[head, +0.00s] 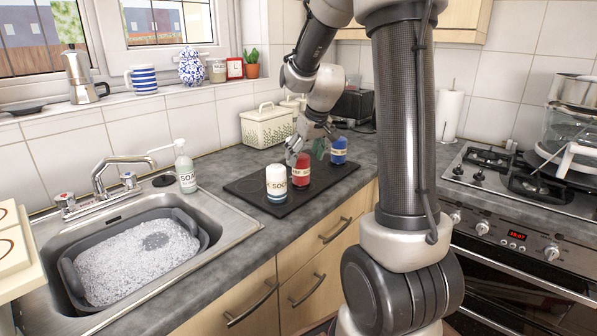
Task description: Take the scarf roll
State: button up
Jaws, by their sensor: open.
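Several rolls stand on a dark tray (250,189) on the counter. The nearest is a white roll (276,181) with a dark blue base and a label that seems to read "SOCK". Behind it stands a red roll (301,166) with a pale band whose text is too small to read. A blue roll (339,151) with a pale band stands at the far end. A grey-green thing (319,149) between red and blue is mostly hidden by my gripper. Which one is the scarf roll I cannot tell. My gripper (311,145) is open, pointing down just above and behind the red roll.
A sink with a grey basin (72,268) of suds lies at left, with a tap (120,172) and soap bottle (185,168) behind. A cream basket (266,127) stands behind the tray. The stove (510,175) is at right. The counter left of the tray is clear.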

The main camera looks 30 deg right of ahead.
aim_at(301, 165)
jog(key=x, duration=0.5)
jog(key=shift+a, duration=0.1)
jog(key=c, duration=1.2)
